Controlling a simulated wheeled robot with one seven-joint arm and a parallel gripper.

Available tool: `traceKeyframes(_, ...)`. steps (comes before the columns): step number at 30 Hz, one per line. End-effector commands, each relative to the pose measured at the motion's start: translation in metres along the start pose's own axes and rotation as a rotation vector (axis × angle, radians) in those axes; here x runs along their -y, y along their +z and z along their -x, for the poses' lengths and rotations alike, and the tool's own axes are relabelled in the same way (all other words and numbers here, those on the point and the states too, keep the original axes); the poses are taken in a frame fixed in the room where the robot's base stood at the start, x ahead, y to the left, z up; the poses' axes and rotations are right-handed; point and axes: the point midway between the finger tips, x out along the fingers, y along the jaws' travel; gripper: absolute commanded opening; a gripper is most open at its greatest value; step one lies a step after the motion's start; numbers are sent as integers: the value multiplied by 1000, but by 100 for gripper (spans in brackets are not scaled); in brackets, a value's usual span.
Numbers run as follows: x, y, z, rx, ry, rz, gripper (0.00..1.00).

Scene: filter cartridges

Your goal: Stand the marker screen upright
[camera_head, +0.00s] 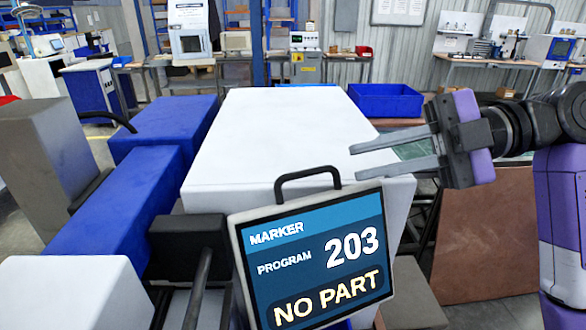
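The marker screen (312,262) is at the front centre, facing me. It is a blue display in a pale frame and reads "MARKER PROGRAM 203 NO PART". It is tilted sideways, its right side higher than its left, and its lower edge runs out of the picture. A dark handle (308,174) stands up from its top edge. My gripper (352,161) is above and to the right of the screen, with its two fingers pointing left. The fingers are apart with nothing between them, and they do not appear to touch the handle.
A large white block (270,130) lies behind the screen. Blue machine parts (130,195) and a black block (190,246) with a dark rod stand to the left. A blue bin (385,101) is behind my gripper. Workbenches line the back wall.

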Motion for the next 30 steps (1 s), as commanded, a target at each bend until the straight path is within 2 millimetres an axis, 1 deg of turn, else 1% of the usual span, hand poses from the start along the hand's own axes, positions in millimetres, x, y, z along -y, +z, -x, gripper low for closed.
traceKeyframes(4, -1, -1, -16, -1, -1, 0, 18)
traceKeyframes(12, -1, -1, -57, -1, -2, -1, 18)
traceKeyframes(15, -1, -1, -67, -1, -1, 0, 18)
traceKeyframes(19, 0, 0, -74, 0, -1, 0, 18)
traceKeyframes(27, 0, 0, -76, 0, 0, 0, 18)
traceKeyframes(30, 0, 0, -76, 0, 0, 0, 0)
